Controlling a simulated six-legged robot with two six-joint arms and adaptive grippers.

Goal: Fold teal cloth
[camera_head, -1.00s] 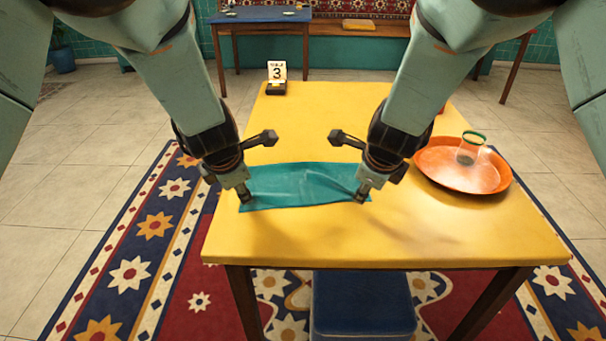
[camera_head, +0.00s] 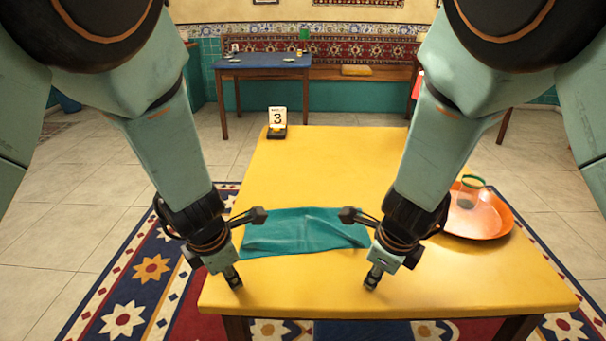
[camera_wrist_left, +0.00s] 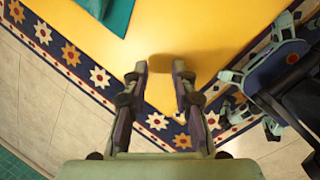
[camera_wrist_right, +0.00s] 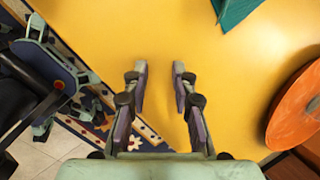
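The teal cloth (camera_head: 302,231) lies as a wide flat strip with slight wrinkles on the yellow table (camera_head: 330,165). A corner of the cloth shows at the top of the left wrist view (camera_wrist_left: 112,14) and of the right wrist view (camera_wrist_right: 234,10). My left gripper (camera_head: 236,282) is at the front left of the cloth, over the table's left edge. In its wrist view the fingers are apart with nothing between them. My right gripper (camera_head: 372,282) is in front of the cloth's right end, its fingers apart and empty. Both are clear of the cloth.
An orange tray (camera_head: 480,222) with a green-rimmed glass (camera_head: 468,192) stands at the table's right. The table behind the cloth is bare. A blue table (camera_head: 262,66) is in the background.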

